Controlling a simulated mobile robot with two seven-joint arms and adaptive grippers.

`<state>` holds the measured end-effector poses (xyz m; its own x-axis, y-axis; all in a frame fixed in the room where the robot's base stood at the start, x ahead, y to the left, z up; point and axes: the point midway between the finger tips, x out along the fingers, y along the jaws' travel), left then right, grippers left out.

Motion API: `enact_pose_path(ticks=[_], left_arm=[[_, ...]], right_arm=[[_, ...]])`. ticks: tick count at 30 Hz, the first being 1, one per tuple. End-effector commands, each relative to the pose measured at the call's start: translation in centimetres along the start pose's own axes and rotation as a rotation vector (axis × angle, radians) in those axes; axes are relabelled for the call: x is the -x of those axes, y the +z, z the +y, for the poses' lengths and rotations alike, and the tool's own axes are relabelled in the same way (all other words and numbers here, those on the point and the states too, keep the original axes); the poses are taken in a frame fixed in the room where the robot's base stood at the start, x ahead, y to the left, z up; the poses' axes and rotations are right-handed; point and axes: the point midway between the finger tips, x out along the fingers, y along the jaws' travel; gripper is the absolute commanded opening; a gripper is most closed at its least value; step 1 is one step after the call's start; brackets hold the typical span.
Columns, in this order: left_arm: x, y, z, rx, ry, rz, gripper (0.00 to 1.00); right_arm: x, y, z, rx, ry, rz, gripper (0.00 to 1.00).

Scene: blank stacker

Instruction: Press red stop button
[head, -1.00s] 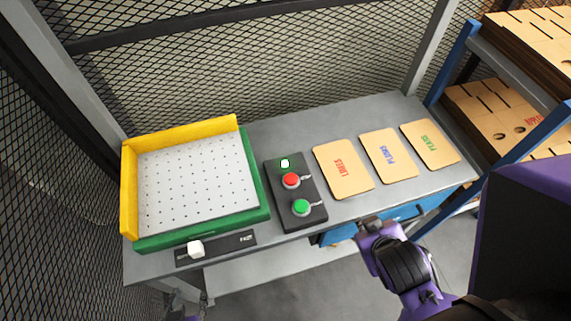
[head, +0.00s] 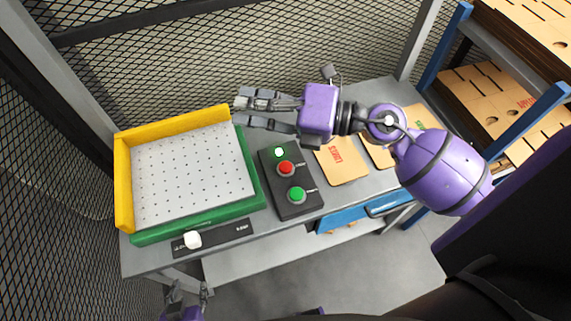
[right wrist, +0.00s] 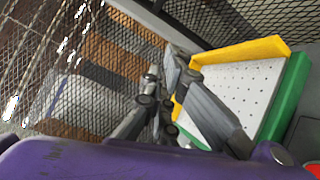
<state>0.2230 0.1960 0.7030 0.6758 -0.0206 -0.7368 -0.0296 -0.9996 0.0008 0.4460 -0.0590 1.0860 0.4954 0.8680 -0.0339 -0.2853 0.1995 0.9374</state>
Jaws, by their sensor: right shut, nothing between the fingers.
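The red stop button (head: 285,168) sits on a black control box (head: 303,208), between a small lit green-white lamp (head: 280,153) above and a green button (head: 297,195) below. A sliver of the red button (right wrist: 313,169) shows at the lower right of the right wrist view. My right gripper (head: 240,110) is shut and empty. In the head view its fingers point left, past the top of the control box toward the tray's upper right corner, apart from the red button. My left gripper (head: 188,288) is low at the bottom edge, its fingers apart.
A tray with yellow and green walls (head: 195,228) stands left of the control box. A slider panel with a white knob (head: 193,239) lies in front of it. Wooden cards (head: 343,165) lie to the right, partly behind my right arm. Mesh fencing closes the back.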

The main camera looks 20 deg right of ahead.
Motion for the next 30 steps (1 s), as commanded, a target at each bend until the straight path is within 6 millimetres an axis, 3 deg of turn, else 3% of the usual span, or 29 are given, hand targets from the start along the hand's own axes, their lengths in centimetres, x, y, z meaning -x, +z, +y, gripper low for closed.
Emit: enact_pose_path(ticks=[4,9,15,25,30], left_arm=[[0.0,0.1,-0.2,-0.007,0.000,-0.002,0.40],[0.1,0.2,-0.3,-0.012,0.000,-0.003,0.40],[0.0,0.1,-0.3,-0.011,0.000,-0.002,0.40],[-0.2,-0.1,0.1,0.001,0.001,0.002,0.40],[-0.5,0.6,0.2,0.004,0.001,-0.007,0.40]], right_arm=[[1.2,-1.4,-5.0,0.280,-0.265,0.303,0.00],[4.2,-0.1,-9.1,0.431,-0.495,0.466,0.00],[5.3,0.5,-10.2,0.465,-0.566,0.506,0.00],[5.3,0.4,-10.3,0.462,-0.562,0.505,0.00],[5.2,-0.1,-11.3,0.458,-0.561,0.507,0.00]])
